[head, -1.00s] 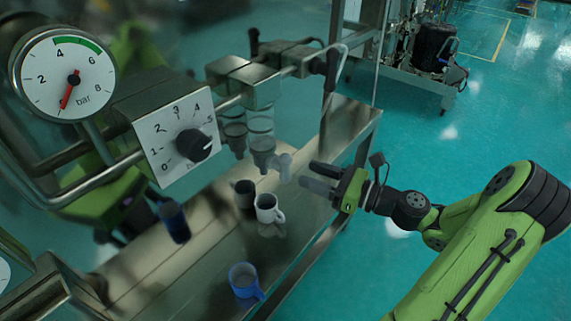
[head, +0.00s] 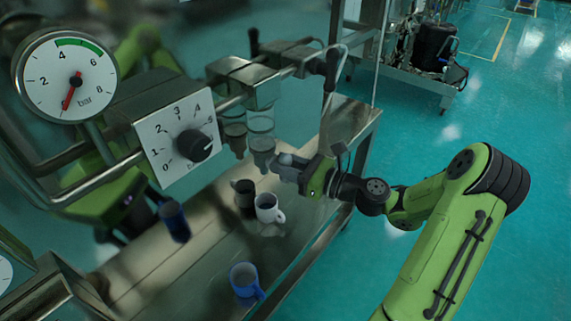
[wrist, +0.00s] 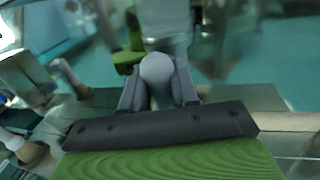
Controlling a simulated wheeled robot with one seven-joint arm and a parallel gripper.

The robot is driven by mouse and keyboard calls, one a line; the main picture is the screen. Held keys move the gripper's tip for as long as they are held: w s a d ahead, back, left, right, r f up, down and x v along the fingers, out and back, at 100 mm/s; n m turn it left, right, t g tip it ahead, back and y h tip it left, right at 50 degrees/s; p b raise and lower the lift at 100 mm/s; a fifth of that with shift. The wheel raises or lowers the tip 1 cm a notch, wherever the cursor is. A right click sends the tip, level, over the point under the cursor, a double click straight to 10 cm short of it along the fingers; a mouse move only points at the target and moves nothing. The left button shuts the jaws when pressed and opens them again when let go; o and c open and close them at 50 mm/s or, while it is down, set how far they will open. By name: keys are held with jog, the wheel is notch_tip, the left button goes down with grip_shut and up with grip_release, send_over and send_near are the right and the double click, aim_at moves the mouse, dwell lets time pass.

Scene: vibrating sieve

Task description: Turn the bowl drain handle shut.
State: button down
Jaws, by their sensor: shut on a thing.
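The bowl drain handle shows as a pale grey rounded knob (head: 285,159) at the lower right of the glass filter bowl (head: 261,122). My gripper (head: 284,172) has its fingers around the knob and is shut on it. In the wrist view the knob (wrist: 157,68) sits between my two grey fingers (wrist: 157,92). The handle's far part and its exact angle are hidden by the fingers and blur.
A white mug (head: 268,209) and a dark mug (head: 244,193) stand on the steel bench (head: 216,255) below the bowls. A blue mug (head: 244,280) stands nearer the front. A gauge (head: 65,77) and a dial panel (head: 178,139) are at left.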

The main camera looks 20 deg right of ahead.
jog(key=shift+n, duration=0.4)
jog(key=n+p, duration=0.1)
jog(key=n, duration=0.1)
jog(key=shift+s+a+n, duration=0.1)
jog(key=shift+a+n, duration=0.05)
jog(key=shift+n, duration=0.15)
jog(key=n, duration=0.2)
jog(key=n+h, duration=0.1)
jog(key=n, duration=0.1)
jog(key=shift+s+a+f+g+b, duration=0.1)
jog(key=shift+a+f+g+b, duration=0.1)
jog(key=shift+g+b, duration=0.15)
jog(key=n+b, duration=0.1)
jog(key=n+h+b, duration=0.1)
jog(key=n, duration=0.1)
jog(key=n+b, duration=0.1)
jog(key=shift+s+a+f+n+h, duration=0.1)
jog(key=shift+a+f+n+h, duration=0.05)
jog(key=shift+f+n+h, duration=0.25)
jog(key=shift+f+n+h+b, duration=0.1)
jog(key=shift+n+h+b, duration=0.5)
jog(key=shift+n+b, duration=1.35)
jog(key=c, duration=1)
grip_release()
